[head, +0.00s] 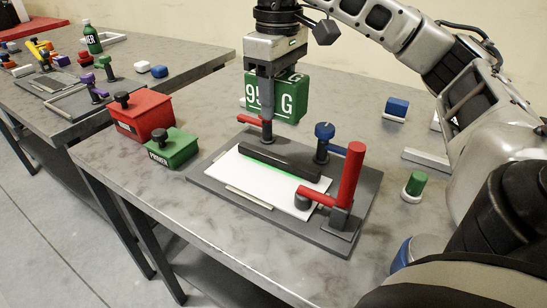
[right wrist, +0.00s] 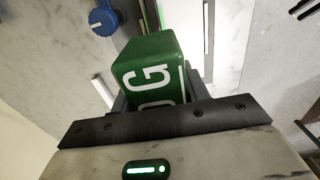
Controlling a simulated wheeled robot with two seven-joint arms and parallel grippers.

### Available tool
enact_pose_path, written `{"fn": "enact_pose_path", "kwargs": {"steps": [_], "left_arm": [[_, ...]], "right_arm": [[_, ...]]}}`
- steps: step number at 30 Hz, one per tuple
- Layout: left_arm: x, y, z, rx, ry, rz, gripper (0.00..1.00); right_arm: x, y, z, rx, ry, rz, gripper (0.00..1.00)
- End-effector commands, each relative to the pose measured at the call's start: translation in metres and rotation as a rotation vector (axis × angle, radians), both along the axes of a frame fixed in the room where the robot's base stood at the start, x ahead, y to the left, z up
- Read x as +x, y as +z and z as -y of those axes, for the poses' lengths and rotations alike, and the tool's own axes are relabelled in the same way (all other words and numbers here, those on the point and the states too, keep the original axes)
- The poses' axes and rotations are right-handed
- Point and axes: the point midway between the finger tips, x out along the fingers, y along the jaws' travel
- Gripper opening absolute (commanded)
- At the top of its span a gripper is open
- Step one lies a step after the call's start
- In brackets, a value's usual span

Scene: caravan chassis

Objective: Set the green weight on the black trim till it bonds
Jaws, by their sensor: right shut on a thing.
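The green weight (head: 289,100), a block with white lettering, is held in the air in the head view. My right gripper (head: 267,85) is shut on it, with a dark finger across its lettered face. The weight also shows between the fingers in the right wrist view (right wrist: 150,72). The black trim (head: 280,160) lies along the white panel (head: 262,180), with a bright green line along its near edge. The weight appears above and beyond the trim, apart from it. My left gripper is not in view.
The panel sits on a dark base plate (head: 215,178) with red-handled clamps, the near one upright (head: 351,175), and a blue-topped post (head: 324,140). A red box (head: 143,114) and a green primer box (head: 173,149) stand left. A green-topped cylinder (head: 415,185) stands right.

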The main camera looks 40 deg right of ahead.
Motion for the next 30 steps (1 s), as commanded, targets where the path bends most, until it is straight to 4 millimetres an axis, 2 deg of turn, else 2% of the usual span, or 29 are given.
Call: {"fn": "enact_pose_path", "kwargs": {"steps": [3,7,14,21,30], "left_arm": [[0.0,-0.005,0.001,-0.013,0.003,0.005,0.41],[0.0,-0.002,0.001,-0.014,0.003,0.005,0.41],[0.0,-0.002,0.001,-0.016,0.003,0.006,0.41],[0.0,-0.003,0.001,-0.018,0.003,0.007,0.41],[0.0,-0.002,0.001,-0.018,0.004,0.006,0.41]], "right_arm": [[0.0,-0.023,0.001,0.0,-0.001,0.0,0.0],[0.0,-0.04,0.001,-0.001,-0.001,0.001,0.0],[0.0,-0.058,0.0,0.0,0.0,0.003,0.0],[0.0,-0.087,0.0,0.0,-0.001,0.003,0.0],[0.0,-0.091,0.0,0.0,0.0,0.005,0.0]]}}
